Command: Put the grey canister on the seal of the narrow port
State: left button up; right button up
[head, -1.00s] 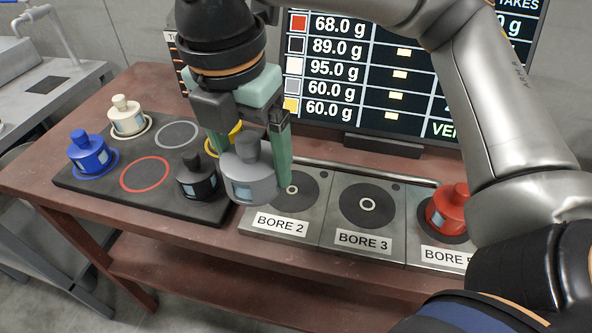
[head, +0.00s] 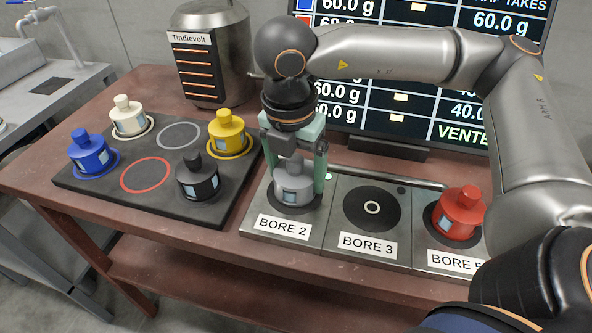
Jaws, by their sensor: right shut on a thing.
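The grey canister (head: 294,194) is upright over the black round seal of the port labelled BORE 2 (head: 283,227). It covers the middle of that seal, and I cannot tell whether its base touches. My right gripper (head: 295,178) is shut on the canister from above, one finger on each side. The port labelled BORE 3 (head: 367,243) is empty, its black seal (head: 372,222) showing a small pale ring. A red canister (head: 460,214) stands on the port labelled BORE 5 (head: 449,259). My left gripper is not in view.
A black tray (head: 215,212) holds blue (head: 88,152), white (head: 129,117), yellow (head: 227,132) and black (head: 197,179) canisters; its grey and red rings are empty. A metal tank (head: 222,60) and a display screen (head: 400,120) stand behind.

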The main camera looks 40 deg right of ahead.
jog(key=shift+f, duration=0.1)
jog(key=o, duration=1)
jog(key=shift+f+b, duration=0.1)
jog(key=shift+b, duration=0.2)
jog(key=shift+o, duration=1.1)
jog(key=shift+r+p, duration=0.45)
jog(key=shift+r, duration=0.05)
jog(key=r, duration=0.3)
jog(key=a+r+p, duration=0.1)
jog(key=r, duration=0.7)
jog(key=shift+s+a+r, duration=0.15)
jog(key=shift+s+r, duration=0.1)
jog(key=shift+s, duration=0.1)
